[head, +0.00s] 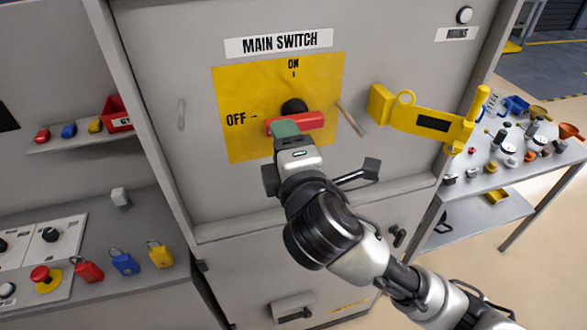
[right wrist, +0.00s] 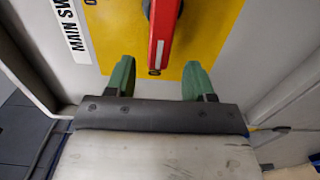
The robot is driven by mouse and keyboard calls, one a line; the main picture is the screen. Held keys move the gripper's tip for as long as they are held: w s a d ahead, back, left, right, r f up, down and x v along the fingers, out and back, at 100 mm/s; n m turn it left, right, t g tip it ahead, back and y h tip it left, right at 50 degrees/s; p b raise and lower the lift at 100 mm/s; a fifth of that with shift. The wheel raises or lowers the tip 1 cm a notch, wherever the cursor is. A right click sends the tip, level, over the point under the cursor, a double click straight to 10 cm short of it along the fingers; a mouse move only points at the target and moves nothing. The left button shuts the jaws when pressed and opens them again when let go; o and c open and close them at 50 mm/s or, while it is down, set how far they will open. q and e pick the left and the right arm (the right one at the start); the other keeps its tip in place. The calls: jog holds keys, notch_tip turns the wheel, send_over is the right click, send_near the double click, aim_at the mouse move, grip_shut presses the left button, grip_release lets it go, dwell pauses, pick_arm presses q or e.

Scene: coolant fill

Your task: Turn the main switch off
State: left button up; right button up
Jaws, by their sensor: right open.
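The main switch has a red handle (head: 312,121) on a black hub (head: 294,106), set in a yellow plate (head: 238,88) marked ON at the top and OFF at the left. The handle lies roughly level, across the plate. In the head view the gripper (head: 286,130) partly covers the handle. My left gripper is out of view.
A yellow hasp-like arm (head: 425,118) sticks out at the plate's right. A cart (head: 510,165) with small parts stands at right.

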jog(key=b+v, duration=0.1)
jog(key=v, duration=0.5)
jog(key=shift+f, duration=0.1)
